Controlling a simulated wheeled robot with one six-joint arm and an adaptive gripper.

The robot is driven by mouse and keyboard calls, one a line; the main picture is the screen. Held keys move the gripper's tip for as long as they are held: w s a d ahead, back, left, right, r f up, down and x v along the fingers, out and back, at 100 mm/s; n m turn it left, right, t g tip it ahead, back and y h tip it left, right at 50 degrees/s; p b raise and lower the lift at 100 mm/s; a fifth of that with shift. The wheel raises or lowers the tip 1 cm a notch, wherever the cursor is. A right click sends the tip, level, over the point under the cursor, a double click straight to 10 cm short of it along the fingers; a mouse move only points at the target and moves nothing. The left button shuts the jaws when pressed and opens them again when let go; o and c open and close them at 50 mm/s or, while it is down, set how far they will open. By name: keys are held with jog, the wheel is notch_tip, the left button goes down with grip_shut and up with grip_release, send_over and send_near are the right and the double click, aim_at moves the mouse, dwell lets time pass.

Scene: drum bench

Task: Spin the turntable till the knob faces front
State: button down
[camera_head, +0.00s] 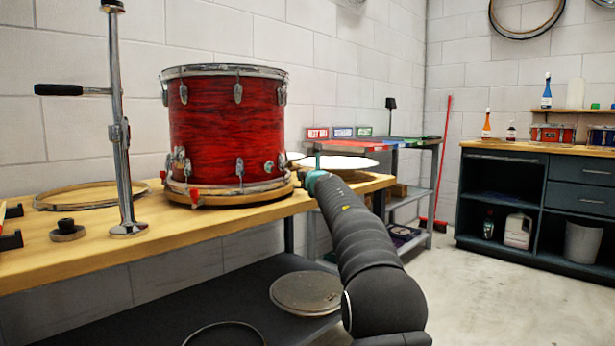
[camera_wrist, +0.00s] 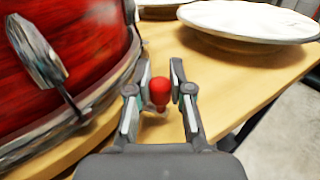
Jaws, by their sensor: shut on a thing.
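A red drum (camera_head: 228,125) with a chrome rim and lugs stands upright on a round wooden turntable (camera_head: 235,197) on the bench. My gripper (camera_head: 308,176) is at the right side of the turntable, low beside the drum. In the wrist view my gripper (camera_wrist: 161,80) has its fingers on both sides of a red knob (camera_wrist: 160,92) and is shut on it. This knob is hidden in the head view. Red-tipped fittings (camera_head: 195,196) show at the drum's lower front and left. The drum's red side (camera_wrist: 60,60) fills the left of the wrist view.
A chrome stand (camera_head: 120,140) rises from the wooden bench (camera_head: 60,260) left of the drum. A hoop (camera_head: 85,195) lies behind it. A pale round disc (camera_wrist: 250,20) lies beyond my gripper. Free floor (camera_head: 500,290) is at right.

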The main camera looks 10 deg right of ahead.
jog(key=shift+a, duration=0.1)
jog(key=c, duration=1)
grip_release()
jog(key=shift+s, duration=0.1)
jog(key=shift+s+d, duration=0.15)
jog(key=shift+s, duration=2.8)
jog(key=shift+s+d, duration=0.15)
jog(key=shift+s, duration=2.8)
